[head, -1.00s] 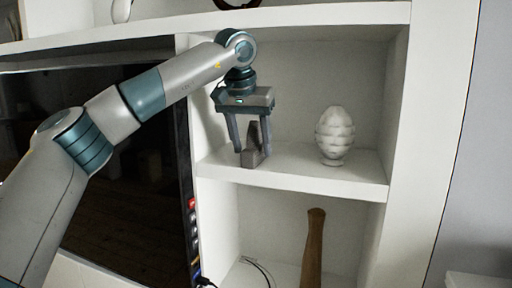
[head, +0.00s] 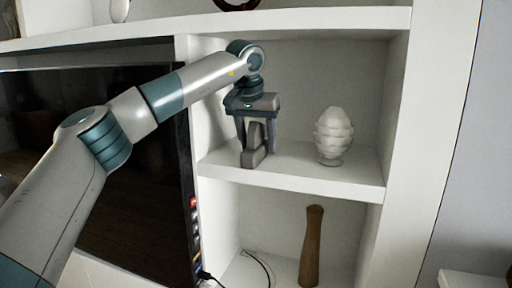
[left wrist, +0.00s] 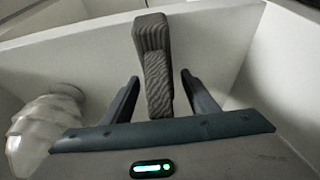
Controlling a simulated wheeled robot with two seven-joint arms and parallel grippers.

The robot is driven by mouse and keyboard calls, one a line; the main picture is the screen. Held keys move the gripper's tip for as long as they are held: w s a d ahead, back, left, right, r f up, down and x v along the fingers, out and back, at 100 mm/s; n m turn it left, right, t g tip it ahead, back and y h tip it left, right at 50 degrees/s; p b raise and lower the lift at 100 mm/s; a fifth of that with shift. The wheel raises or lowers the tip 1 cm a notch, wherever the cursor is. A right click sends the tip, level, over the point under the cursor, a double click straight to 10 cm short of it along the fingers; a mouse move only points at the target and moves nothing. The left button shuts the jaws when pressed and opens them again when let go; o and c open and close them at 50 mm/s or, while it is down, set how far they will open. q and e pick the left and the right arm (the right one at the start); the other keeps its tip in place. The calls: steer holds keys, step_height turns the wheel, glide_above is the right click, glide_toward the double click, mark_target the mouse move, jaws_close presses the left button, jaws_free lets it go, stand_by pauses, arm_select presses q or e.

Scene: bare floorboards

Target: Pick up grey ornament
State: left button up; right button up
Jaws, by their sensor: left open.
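The grey ornament (head: 252,157) stands on the middle shelf, near its left end. It looks like a grey block with a narrower upright part. It also shows in the left wrist view (left wrist: 157,65), with ridged surfaces, between the two fingers and apart from both. My left gripper (head: 258,150) is open and points down over the ornament, with one finger on each side of it. The left gripper (left wrist: 158,95) also shows from its own camera, empty. The right gripper does not show.
A white ribbed ornament (head: 333,136) stands on the same shelf to the right; it also shows in the left wrist view (left wrist: 45,128). A brown wooden vase (head: 312,247) stands in the compartment below. A dark TV screen (head: 100,190) is at left. The shelf above (head: 330,20) is close over my wrist.

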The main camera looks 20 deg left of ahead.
arm_select(q)
steer(key=c, duration=1.2)
steer(key=shift+r, duration=0.15)
steer(key=shift+r+b, duration=0.4)
steer(key=shift+b, duration=0.05)
steer(key=shift+s+r, duration=0.1)
steer(key=shift+s, duration=0.05)
steer(key=s+b, duration=0.8)
steer(key=s, duration=0.9)
steer(key=shift+s+a+b, duration=0.3)
steer(key=shift+s+b, duration=0.05)
steer(key=shift+b, duration=0.05)
steer(key=shift+r, duration=0.1)
